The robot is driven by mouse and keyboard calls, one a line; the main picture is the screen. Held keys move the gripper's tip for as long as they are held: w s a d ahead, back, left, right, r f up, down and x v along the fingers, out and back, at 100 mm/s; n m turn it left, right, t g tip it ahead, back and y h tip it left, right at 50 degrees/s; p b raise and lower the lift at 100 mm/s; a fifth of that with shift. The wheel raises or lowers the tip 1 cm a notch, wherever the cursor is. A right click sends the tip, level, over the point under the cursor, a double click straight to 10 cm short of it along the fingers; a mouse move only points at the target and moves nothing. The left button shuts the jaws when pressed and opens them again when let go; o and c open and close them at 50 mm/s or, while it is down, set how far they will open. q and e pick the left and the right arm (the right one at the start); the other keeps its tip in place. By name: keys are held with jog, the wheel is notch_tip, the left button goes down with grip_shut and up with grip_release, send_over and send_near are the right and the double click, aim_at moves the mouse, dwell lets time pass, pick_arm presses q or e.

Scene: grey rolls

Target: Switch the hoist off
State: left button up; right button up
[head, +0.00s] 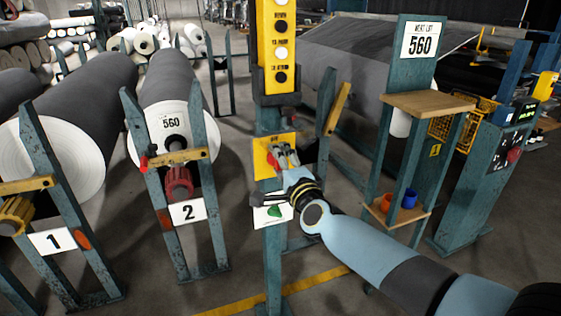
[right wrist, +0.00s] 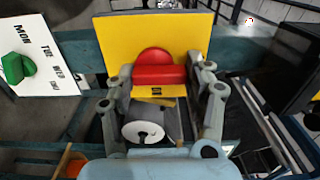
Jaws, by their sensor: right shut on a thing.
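A yellow plate (head: 262,158) is fixed to the teal post below the tall yellow button panel (head: 279,45). In the right wrist view, a red rotary knob (right wrist: 155,60) sits on the yellow plate (right wrist: 120,38). My right gripper (head: 284,156) reaches the plate from the right. In the right wrist view, the fingers of my right gripper (right wrist: 164,75) are on both sides of the red knob and shut on it. The fingers hide most of the knob in the head view. My left gripper is not in view.
A teal stand with wooden shelves (head: 428,104) holds orange and blue cups (head: 409,198). Large grey rolls (head: 175,80) lie in racks at left. A control cabinet (head: 480,185) stands at right.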

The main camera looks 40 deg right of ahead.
jog(key=shift+f, duration=0.1)
jog(key=o, duration=1.2)
jog(key=v, duration=1.2)
